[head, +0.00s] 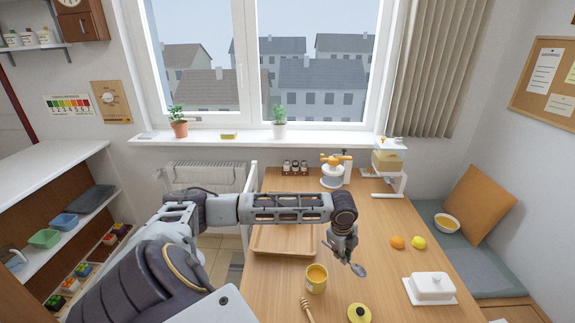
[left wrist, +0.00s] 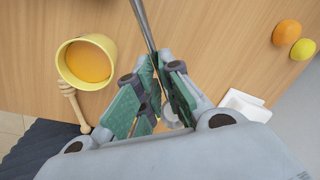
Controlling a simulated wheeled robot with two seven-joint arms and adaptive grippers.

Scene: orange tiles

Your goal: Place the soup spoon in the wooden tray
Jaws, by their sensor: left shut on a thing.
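The soup spoon (head: 358,270) is a grey metal spoon. My left gripper (head: 345,257) is shut on it above the table, to the right of the tray. In the left wrist view the spoon's thin handle (left wrist: 144,22) runs up from between the green-padded fingers (left wrist: 160,85); part of the spoon is hidden by them. The wooden tray (head: 285,247) lies on the table, left of the gripper and partly behind my left arm. I see nothing in its visible part. My right gripper is in neither view.
A white butter dish (head: 432,288), an orange (head: 397,242) and a lemon (head: 418,242) are to the right. A juicer (head: 332,176) stands behind.

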